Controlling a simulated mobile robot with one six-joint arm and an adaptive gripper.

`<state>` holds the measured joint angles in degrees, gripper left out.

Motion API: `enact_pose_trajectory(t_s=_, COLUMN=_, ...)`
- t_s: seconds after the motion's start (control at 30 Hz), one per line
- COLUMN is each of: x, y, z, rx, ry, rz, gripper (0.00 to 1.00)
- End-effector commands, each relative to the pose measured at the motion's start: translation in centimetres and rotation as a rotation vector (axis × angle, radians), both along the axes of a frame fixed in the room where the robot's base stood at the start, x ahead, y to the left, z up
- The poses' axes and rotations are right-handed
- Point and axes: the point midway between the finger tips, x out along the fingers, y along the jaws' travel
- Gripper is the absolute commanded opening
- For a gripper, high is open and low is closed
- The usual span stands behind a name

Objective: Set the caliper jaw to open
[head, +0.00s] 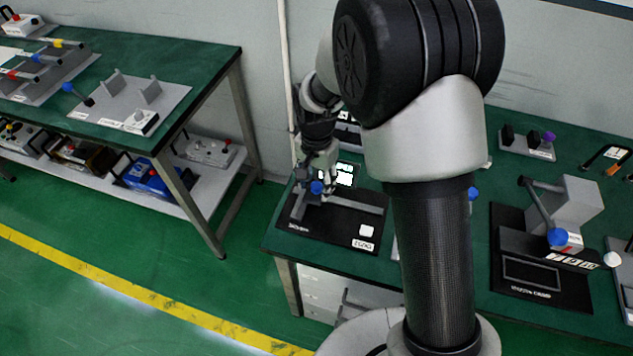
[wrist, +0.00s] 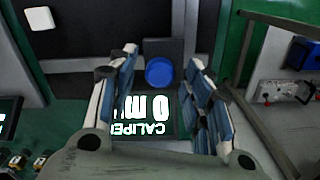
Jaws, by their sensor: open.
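The caliper device has a black base plate (head: 318,229) on the near left end of the right-hand green table, with a grey beam (head: 352,206) along it. Its round blue knob (head: 317,187) is at the left part of the beam. In the wrist view the blue knob (wrist: 159,71) shows between the fingertips of my gripper (wrist: 163,57), which is open and holds nothing. In the head view my gripper (head: 322,178) is right at the knob. Contact cannot be told. A lit display (wrist: 150,115) reads "CALIPER" and "0 m", upside down and partly hidden by a finger.
A white button (head: 366,231) sits on the plate's right side. A lever device with a blue ball (head: 558,237) stands further right. My arm hides the table between. Another green table (head: 205,62) with several devices stands at the left, across a floor gap.

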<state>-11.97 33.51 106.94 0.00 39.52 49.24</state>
Motion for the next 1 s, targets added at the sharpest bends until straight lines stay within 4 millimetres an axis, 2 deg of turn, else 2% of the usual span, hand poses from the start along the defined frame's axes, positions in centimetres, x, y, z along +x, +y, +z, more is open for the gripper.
enact_pose_trajectory(t_s=0.17, x=-0.01, y=-0.01, z=0.03, rx=0.0, ry=0.0, rz=0.0, gripper=0.45)
enact_pose_trajectory(t_s=0.83, x=0.0, y=0.0, z=0.05, rx=0.0, ry=0.0, rz=0.0, gripper=0.0)
enact_pose_trajectory(t_s=1.0, x=0.0, y=0.0, z=0.05, rx=0.0, ry=0.0, rz=0.0, gripper=0.0)
